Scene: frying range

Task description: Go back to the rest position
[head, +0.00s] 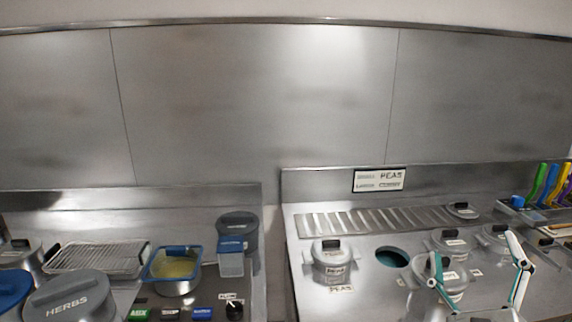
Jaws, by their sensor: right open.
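My right gripper (473,255) is at the lower right of the head view, over the right-hand steel counter. Its two white and teal fingers are spread wide, with nothing held between them. Lidded steel pots stand behind and beside the fingers; one pot (452,276) is partly covered by the left finger. I cannot tell whether the fingers touch any pot. My left gripper is not in view.
A lidded pot (332,262) stands left of an open round hole (392,257) in the right counter. Coloured-handled utensils (548,185) are at far right. The left counter holds a wire rack (97,257), a blue-rimmed fryer basket (174,264) and a HERBS pot (68,299). A gap separates the counters.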

